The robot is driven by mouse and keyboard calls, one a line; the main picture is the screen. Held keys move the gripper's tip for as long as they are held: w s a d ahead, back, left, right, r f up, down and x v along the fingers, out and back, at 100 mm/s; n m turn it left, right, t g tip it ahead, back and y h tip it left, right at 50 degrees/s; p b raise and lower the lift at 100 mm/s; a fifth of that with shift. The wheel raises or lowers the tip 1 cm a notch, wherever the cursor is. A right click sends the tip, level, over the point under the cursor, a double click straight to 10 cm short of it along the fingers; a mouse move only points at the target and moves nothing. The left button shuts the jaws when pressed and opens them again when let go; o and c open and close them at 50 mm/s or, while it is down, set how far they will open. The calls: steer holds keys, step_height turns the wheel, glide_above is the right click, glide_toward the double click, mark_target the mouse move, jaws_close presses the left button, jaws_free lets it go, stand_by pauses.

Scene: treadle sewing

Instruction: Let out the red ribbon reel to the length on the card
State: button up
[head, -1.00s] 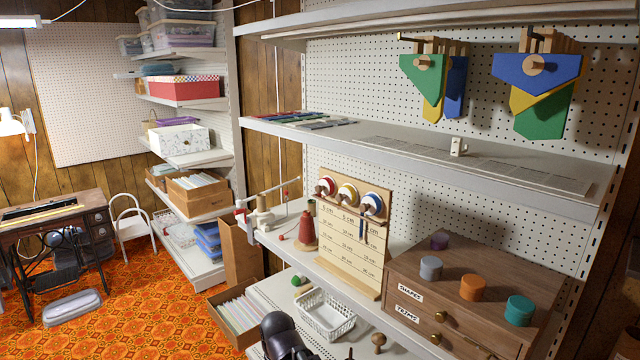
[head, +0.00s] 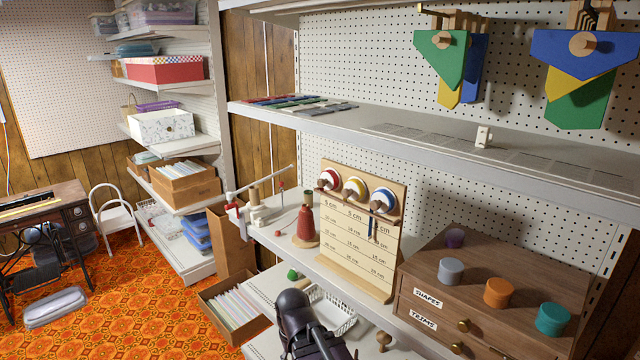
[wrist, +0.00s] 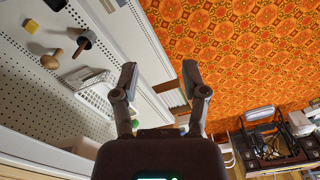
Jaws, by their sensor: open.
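The red ribbon reel (head: 329,178) is the leftmost of three reels on a wooden board marked with centimetre lengths (head: 352,231), which stands on the middle shelf. A yellow reel (head: 354,188) and a blue reel (head: 382,200) hang beside it. A dark ribbon hangs below the blue reel; I cannot make out any ribbon hanging from the red one. No separate card with a length can be picked out. My gripper (wrist: 162,84) is open and empty in the wrist view, away from the board. Its fingers point over the lower shelf's edge and the floor.
A red thread cone (head: 306,225) and a white winder (head: 255,208) stand left of the board. A wooden drawer cabinet (head: 470,300) with coloured round pots stands right of it. A white basket (head: 332,309) sits below. The upper shelf (head: 420,135) overhangs the reels.

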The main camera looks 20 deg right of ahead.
steer(key=shift+o, duration=1)
steer(key=w+d+r+n+t+h+p, duration=0.1)
steer(key=w+d+r+n+h+p, duration=0.4)
steer(key=r, duration=0.3)
steer(key=w+d+r+n+t+h+p, duration=0.1)
steer(key=w+d+r+n+h+p, duration=0.1)
steer(key=w+r+n+h+p, duration=0.45)
steer(key=w+a+r+n+t+h+p, duration=0.1)
steer(key=w+r+n, duration=0.3)
steer(key=r, duration=0.6)
steer(key=w+a+r+n+t+h+p, duration=0.2)
steer(key=w+r+n+t+h+p, duration=0.1)
steer(key=r+n, duration=0.4)
step_height(320, 180, up, 3)
steer(key=shift+w+r+t+h, duration=0.1)
steer(key=shift+w+t+h, duration=0.3)
steer(key=shift+w+h, duration=0.15)
